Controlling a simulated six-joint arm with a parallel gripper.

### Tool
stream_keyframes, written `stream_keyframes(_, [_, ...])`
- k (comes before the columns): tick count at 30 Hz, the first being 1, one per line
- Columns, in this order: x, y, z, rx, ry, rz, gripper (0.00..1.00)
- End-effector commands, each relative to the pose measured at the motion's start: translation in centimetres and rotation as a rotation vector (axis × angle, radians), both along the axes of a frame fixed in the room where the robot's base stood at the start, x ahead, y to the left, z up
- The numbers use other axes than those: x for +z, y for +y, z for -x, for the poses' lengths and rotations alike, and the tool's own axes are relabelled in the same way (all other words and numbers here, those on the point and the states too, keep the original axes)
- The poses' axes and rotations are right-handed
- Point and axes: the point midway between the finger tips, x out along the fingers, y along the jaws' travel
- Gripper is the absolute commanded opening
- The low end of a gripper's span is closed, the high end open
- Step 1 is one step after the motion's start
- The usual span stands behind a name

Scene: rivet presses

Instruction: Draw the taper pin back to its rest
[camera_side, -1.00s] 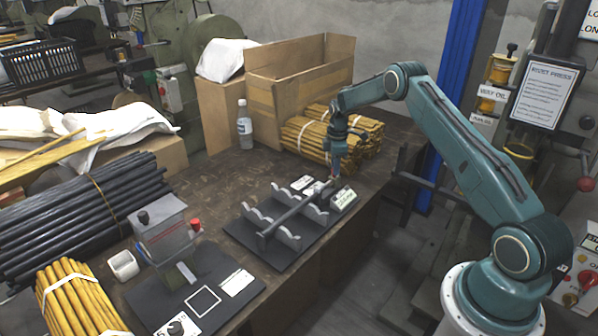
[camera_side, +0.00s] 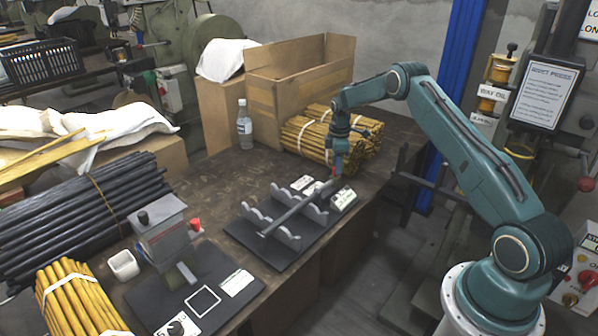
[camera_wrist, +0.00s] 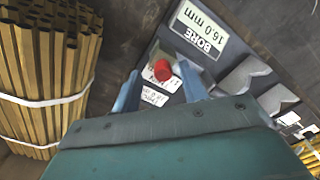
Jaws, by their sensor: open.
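A long grey rod (camera_side: 287,217) lies along the V-blocks of a dark rack (camera_side: 262,252) in the side view. A red knob (camera_wrist: 161,70), seemingly the taper pin's end, shows between my fingers in the wrist view. The pin's body is hidden or too small to make out. My gripper (camera_side: 336,172) is above the rack's far right end, near a small red spot there. In the wrist view my gripper (camera_wrist: 159,76) is open, one finger on each side of the knob, with gaps visible.
A label reading BORE 16.0 mm (camera_wrist: 200,32) is by the knob. Bundled yellow rods (camera_side: 305,141) lie behind, near a cardboard box (camera_side: 275,98) and a bottle (camera_side: 244,128). A small press (camera_side: 162,232) stands at left.

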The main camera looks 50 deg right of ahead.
Motion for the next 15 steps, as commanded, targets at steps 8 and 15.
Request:
stream_keyframes(8, [3.2,0.0,0.0,0.000,-0.003,0.001,0.43])
stream_keyframes(15, [7.3,-0.1,0.0,-0.001,-0.004,0.003,0.43])
